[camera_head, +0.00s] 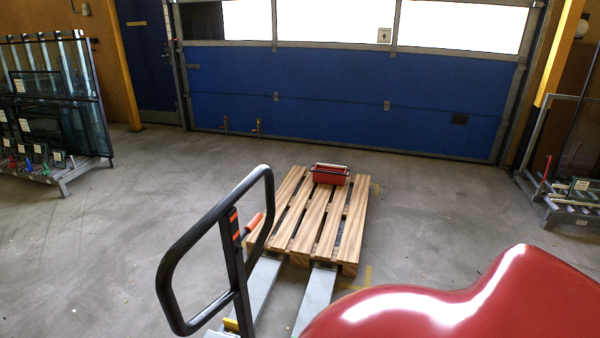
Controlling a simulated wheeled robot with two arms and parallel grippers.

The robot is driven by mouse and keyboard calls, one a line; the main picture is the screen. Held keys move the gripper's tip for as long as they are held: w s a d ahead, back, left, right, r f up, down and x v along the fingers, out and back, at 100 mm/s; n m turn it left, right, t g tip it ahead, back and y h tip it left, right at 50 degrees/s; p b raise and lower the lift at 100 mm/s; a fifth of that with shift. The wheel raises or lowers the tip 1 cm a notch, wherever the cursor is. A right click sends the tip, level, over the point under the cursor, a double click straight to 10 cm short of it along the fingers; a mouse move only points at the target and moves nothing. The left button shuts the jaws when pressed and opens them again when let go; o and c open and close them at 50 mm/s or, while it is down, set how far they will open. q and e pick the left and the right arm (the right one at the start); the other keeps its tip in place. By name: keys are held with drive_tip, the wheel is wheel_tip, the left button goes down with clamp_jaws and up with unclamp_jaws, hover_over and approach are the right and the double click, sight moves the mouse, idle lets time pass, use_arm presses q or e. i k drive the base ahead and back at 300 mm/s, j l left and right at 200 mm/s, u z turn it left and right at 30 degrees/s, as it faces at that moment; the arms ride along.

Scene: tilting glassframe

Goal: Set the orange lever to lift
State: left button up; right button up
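The orange lever (254,221) sticks out to the right of the pallet jack's handle post, inside the black handle loop, and slants upward to the right. The black loop handle (213,215) stands upright on a dark post (239,275) with orange marks near its top. The jack's grey forks (314,299) run to the near end of a wooden pallet (325,225). I cannot tell which setting the lever is in. Neither of my grippers shows in the head view.
A red crate (330,174) sits at the pallet's far end. Racks with glass panes stand at the left (60,110) and right (570,190). A blue gate (340,105) closes the back. The concrete floor left of the jack is clear.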

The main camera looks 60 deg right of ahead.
sight(254, 222)
drive_tip(key=i+j+z, duration=0.1)
drive_tip(key=z, duration=0.4)
drive_tip(key=j+z, duration=0.25)
drive_tip(key=z, duration=0.2)
drive_tip(key=j+z, duration=0.2)
drive_tip(key=z, duration=0.3)
drive_tip(key=j+z, duration=0.2)
drive_tip(key=z, duration=0.3)
drive_tip(key=i+j, duration=0.05)
